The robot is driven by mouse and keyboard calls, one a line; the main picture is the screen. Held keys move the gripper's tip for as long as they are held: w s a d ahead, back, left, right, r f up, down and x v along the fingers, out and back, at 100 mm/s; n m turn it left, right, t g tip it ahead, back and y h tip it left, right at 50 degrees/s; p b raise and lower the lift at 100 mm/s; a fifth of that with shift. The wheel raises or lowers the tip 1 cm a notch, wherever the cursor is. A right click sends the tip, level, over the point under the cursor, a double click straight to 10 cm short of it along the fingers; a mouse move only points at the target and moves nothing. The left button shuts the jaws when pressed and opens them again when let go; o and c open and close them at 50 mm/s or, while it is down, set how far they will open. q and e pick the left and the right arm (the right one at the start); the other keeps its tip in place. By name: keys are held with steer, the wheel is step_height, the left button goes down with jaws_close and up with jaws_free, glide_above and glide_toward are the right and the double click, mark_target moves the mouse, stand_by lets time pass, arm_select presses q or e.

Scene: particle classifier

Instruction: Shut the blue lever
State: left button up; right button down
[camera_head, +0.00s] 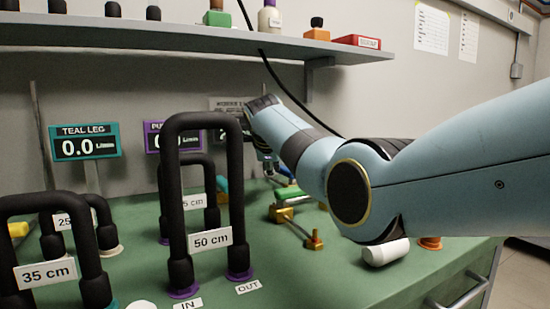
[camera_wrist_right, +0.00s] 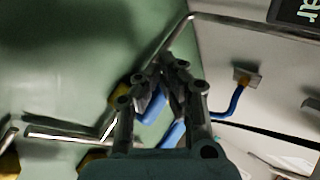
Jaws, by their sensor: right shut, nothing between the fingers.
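My right gripper (camera_head: 268,165) reaches down behind the tall black hose loop at the back of the green bench. It is shut and empty, and my forearm partly hides it. In the right wrist view my right gripper (camera_wrist_right: 166,72) has its dark fingers closed together. A blue lever (camera_wrist_right: 152,106) shows beside and behind the fingers, partly covered by them; I cannot tell whether they touch it. A brass-yellow valve body (camera_wrist_right: 118,101) is next to it. My left gripper is not in view.
Black hose loops, one with a "50 cm" label (camera_head: 210,240), stand at the front left. A brass fitting (camera_head: 299,226) lies on the bench right of them. A bent blue tube (camera_wrist_right: 236,104) meets the wall. A shelf (camera_head: 190,37) with bottles overhangs the bench.

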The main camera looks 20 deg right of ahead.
steer(key=v, duration=1.1)
